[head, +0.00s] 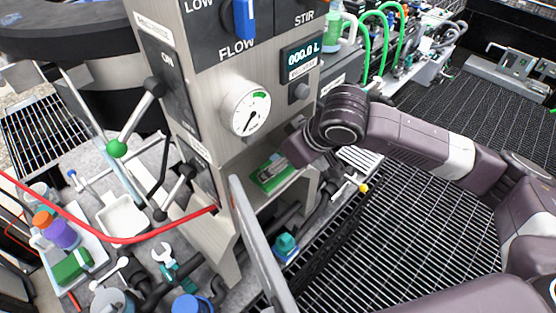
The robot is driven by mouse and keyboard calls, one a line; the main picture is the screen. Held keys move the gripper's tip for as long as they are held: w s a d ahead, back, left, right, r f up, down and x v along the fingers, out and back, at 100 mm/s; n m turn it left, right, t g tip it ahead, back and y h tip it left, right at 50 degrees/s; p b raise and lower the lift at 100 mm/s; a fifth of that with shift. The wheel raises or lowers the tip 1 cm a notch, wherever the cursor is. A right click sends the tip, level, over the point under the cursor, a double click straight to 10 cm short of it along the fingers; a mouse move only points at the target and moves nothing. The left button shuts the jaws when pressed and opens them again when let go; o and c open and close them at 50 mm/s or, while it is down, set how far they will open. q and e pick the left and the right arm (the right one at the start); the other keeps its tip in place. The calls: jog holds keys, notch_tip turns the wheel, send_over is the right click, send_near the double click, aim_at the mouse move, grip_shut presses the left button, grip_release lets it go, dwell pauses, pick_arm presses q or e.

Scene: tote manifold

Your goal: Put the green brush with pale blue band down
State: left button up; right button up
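A green block-shaped thing, perhaps the brush (266,181), is at the shelf-like opening low in the grey control panel. Its pale blue band cannot be made out clearly. My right gripper (279,166) reaches in from the right and is right at this green thing, partly covering it. The fingers are small and partly hidden, so I cannot tell whether they are closed on it or whether it rests on the surface below. My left gripper is not in view.
The control panel (213,120) with gauge (246,108) and levers stands close by. A white tray (88,272) at the lower left holds bottles and another green block (73,266). A red hose (150,236) crosses the left side. Grating floor (400,215) lies right.

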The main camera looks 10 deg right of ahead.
jog(key=shift+w+a+f, duration=0.3)
jog(key=shift+w+f, duration=0.2)
jog(key=shift+s, duration=0.1)
jog(key=shift+f, duration=0.15)
jog(key=o, duration=1)
jog(key=shift+o, duration=0.2)
jog(key=v, duration=1.2)
jog(key=shift+r+b, duration=0.2)
jog(key=shift+b, duration=0.15)
jog(key=shift+f, duration=0.15)
